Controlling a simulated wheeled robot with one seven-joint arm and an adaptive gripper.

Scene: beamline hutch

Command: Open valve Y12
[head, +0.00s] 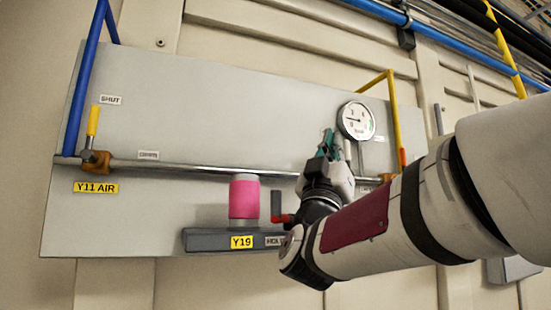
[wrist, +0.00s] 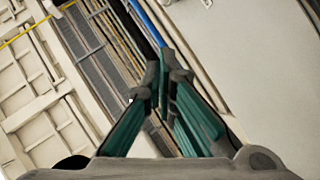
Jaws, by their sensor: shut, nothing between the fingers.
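No label reading Y12 is readable in either view. At the right of the grey panel (head: 210,105), a yellow pipe (head: 393,110) runs down to a fitting with an orange handle end (head: 402,158), partly hidden behind my arm. At the left, a valve with a yellow upright lever (head: 93,121) sits by the label Y11 AIR (head: 96,187) and a SHUT tag (head: 110,100). My gripper (head: 338,143) is shut and empty in front of the panel, left of the yellow pipe and below the gauge. In the wrist view its green fingers (wrist: 163,85) meet, with no valve visible.
A round gauge (head: 356,120) is just above my gripper. A pink cylinder (head: 244,197) stands on a grey ledge (head: 205,240) labelled Y19 (head: 241,242). A horizontal pipe (head: 200,168) crosses the panel. Blue pipes (head: 450,38) run overhead at right.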

